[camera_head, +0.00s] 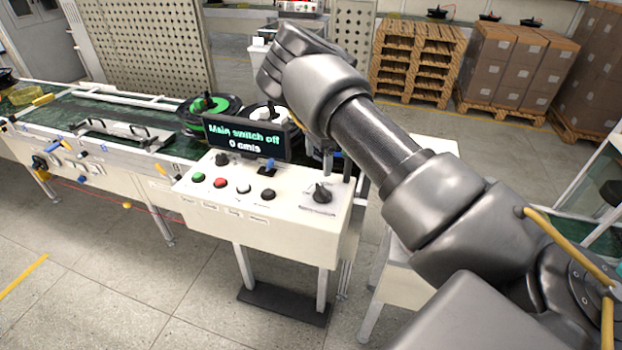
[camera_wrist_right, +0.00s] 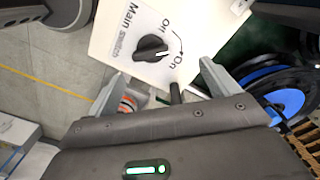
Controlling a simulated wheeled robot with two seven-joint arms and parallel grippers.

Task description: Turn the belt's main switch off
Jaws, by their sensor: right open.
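The main switch is a black rotary knob (camera_head: 321,193) at the right end of the white control console (camera_head: 225,205). The right wrist view shows the knob (camera_wrist_right: 152,48) on a white panel marked "Main switch", "Off" and "On". Its white mark points roughly between the two words; I cannot tell its exact setting. The display (camera_head: 243,138) reads "Main switch off" and 0 cm/s. My right gripper (camera_wrist_right: 162,70) is open and empty, its fingers apart on either side of the knob's line and clear of it. In the head view my forearm hides most of it. My left gripper is out of view.
Several push buttons (camera_head: 221,182) and a small blue-topped lever (camera_head: 267,166) sit left of the knob. The belt line (camera_head: 110,125) with black and green wheels (camera_head: 211,106) lies behind and left. Pallets with boxes (camera_head: 515,55) stand at the back right.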

